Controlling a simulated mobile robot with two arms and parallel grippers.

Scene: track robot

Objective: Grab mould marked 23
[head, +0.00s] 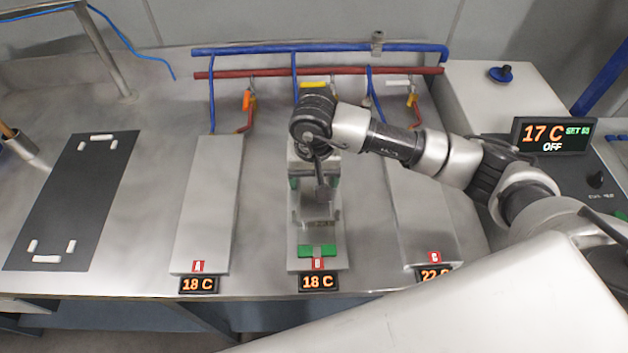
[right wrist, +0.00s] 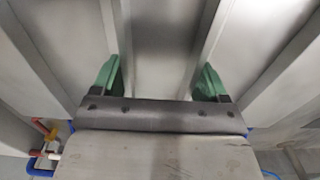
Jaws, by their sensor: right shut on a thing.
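A grey metal block (head: 316,212), which looks like the mould, sits over the plate marked B. No 23 marking can be read on it. My right gripper (head: 315,184) reaches down over this plate and is shut on the block, with green fingers at its two sides. My wrist and gripper body hide the back part of the block. In the right wrist view the green fingers of the right gripper (right wrist: 158,78) stand on either side of the grey block (right wrist: 160,45). I cannot tell whether the block touches the plate. My left gripper is not in view.
Plate A (head: 208,205) is bare to the left; plate C (head: 425,215) is partly behind my arm. A green piece (head: 317,250) is at the front of plate B (head: 300,263). A dark mat (head: 75,200) with white corner pieces lies left. Blue and red pipes (head: 320,70) run behind.

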